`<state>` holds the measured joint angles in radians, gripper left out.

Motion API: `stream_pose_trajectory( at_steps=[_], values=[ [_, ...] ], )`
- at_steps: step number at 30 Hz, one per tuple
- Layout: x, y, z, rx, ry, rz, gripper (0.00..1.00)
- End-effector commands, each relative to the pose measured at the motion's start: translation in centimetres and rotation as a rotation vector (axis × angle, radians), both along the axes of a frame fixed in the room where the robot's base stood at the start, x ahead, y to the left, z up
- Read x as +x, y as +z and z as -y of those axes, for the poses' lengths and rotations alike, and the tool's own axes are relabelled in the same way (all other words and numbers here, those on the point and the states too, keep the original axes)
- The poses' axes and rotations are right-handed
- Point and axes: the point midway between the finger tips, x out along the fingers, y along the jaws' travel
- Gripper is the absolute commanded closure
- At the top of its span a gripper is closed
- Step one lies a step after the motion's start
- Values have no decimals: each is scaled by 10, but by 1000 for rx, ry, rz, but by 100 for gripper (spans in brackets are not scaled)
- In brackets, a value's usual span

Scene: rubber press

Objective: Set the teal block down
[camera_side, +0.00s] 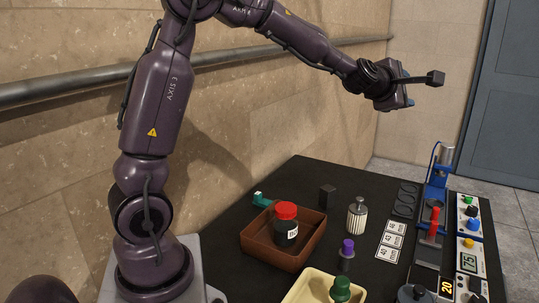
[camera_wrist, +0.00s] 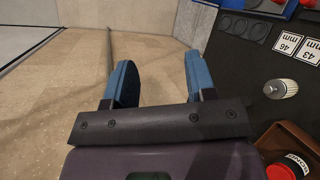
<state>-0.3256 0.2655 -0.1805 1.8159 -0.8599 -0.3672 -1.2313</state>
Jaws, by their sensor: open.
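A small teal block (camera_side: 262,200) lies on the black table beside the back left corner of the brown tray, in the side view. It looks tilted, perhaps against the tray's edge; I cannot tell for sure. My gripper (camera_side: 409,102) is high above the far side of the table, well away from the block. In the wrist view my gripper (camera_wrist: 160,78) has its two blue fingers wide apart with nothing between them. The teal block does not show in the wrist view.
The brown tray (camera_side: 256,242) holds a red-capped black jar (camera_side: 286,232). A dark block (camera_side: 327,196), a ribbed metal weight (camera_side: 357,218), a purple-topped piece (camera_side: 347,253) and a cream tray (camera_side: 317,285) stand nearby. A blue press (camera_side: 438,180) and button panel (camera_side: 470,250) line the right.

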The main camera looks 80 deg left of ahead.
Motion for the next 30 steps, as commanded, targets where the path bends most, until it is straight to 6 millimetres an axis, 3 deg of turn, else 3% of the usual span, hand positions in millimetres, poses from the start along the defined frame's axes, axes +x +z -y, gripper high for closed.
stream_pose_trajectory(
  at_steps=[1, 3, 7, 12, 16, 21, 30],
  values=[
    [-19, 16, 32, 138, -157, -78, 49],
    [-48, 23, 69, 342, -369, -199, 49],
    [-121, 18, 119, 729, -740, -411, 49],
    [-227, -13, 144, 1188, -1173, -658, 49],
    [-288, -37, 141, 1418, -1414, -792, 49],
    [-325, -54, 134, 1551, -1574, -876, 49],
    [-329, -56, 132, 1564, -1597, -889, 49]
  ],
)
